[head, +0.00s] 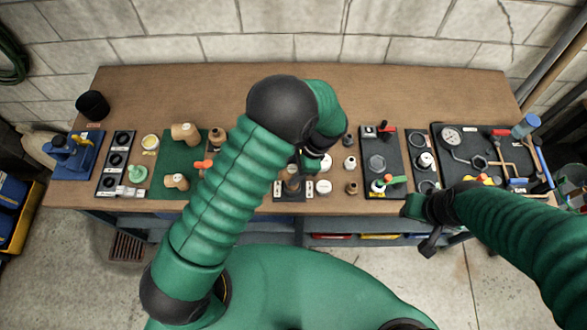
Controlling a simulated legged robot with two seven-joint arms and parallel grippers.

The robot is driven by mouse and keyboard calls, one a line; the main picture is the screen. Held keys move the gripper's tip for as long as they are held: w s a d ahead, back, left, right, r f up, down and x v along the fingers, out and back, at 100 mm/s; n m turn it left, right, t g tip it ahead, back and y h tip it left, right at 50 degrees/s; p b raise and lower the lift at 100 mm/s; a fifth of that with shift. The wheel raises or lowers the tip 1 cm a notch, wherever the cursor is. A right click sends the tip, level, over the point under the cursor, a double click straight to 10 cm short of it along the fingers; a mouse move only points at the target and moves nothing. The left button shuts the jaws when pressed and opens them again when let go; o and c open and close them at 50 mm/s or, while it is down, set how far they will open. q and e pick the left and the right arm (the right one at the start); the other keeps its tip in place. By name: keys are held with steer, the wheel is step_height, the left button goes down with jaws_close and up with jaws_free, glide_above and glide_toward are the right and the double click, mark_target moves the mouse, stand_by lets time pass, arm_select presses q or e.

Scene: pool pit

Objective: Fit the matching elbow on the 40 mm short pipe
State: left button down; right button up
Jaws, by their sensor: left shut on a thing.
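My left gripper (300,172) is over the front middle of the bench, largely hidden behind its own wrist. It is shut on a small tan piece (292,183), at a black stand (291,197) with white labels. I cannot tell whether this piece is the elbow or the short pipe, or whether the two are joined. Tan fittings, some elbow-shaped, lie on the green mat: one at the back (185,132) and one at the front (177,181). Size marks are too small to read. My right gripper (430,240) hangs by the bench's front edge at the right; its jaws are unclear.
White and brown fittings (350,162) stand just right of the stand. A black valve board (380,145) and a gauge board (480,135) fill the right side. A blue vise-like tool (75,155) is at the far left. The back of the wooden bench (420,90) is clear.

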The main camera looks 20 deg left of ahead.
arm_select(q)
steer(key=shift+f, duration=0.1)
steer(key=shift+f+b, duration=0.45)
steer(key=shift+f, duration=0.15)
steer(key=c, duration=0.7)
jaws_free()
steer(key=shift+o, duration=0.2)
steer(key=o, duration=0.4)
